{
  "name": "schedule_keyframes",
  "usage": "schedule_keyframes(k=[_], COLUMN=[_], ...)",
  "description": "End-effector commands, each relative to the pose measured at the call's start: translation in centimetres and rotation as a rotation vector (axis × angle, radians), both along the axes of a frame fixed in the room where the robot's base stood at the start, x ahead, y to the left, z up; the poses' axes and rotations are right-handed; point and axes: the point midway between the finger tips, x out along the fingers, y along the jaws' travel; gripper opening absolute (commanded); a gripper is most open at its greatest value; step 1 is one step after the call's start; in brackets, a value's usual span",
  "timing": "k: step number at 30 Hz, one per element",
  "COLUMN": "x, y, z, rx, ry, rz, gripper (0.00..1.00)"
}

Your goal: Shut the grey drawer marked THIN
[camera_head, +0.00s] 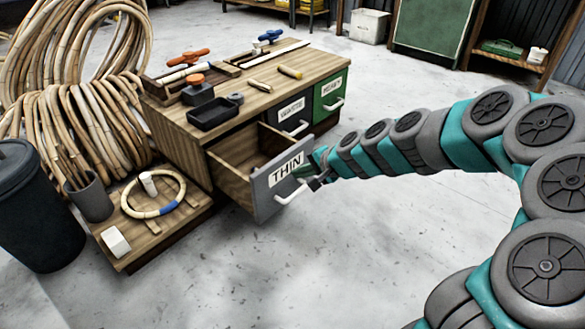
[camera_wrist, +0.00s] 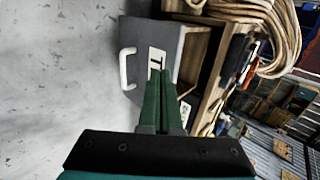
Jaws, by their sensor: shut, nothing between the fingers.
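The grey drawer marked THIN (camera_head: 262,195) stands pulled out from the wooden cabinet, and its wooden inside shows empty at the top. Its white handle (camera_head: 292,194) is on the front panel, below the label. My gripper (camera_head: 318,172) is at the right part of the drawer front. In the wrist view, the grey front (camera_wrist: 185,38) is sideways, with the handle (camera_wrist: 126,68) to the left of my gripper (camera_wrist: 161,75). The green fingers are together, empty, with tips over the label; whether they touch the panel I cannot tell.
The cabinet top (camera_head: 262,98) holds a black tray (camera_head: 214,112), clamps and short rods. A drawer marked WASTE (camera_head: 292,112) and a green one marked HEAVY (camera_head: 330,96) are closed. A low wooden platform (camera_head: 150,235) stands left of the open drawer. The floor in front is clear.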

Motion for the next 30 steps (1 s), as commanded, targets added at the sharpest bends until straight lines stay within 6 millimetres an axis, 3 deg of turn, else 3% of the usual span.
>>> schedule_keyframes(k=[14, 21, 30], x=[3.9, 5.8, 6.4], y=[5.4, 7.5, 8.3], z=[-6.3, -6.1, -6.0], rx=[-0.001, -0.003, -0.002], ry=[0.002, -0.002, -0.001], rz=[0.005, 0.002, 0.003], gripper=[0.0, 0.0, 0.0])
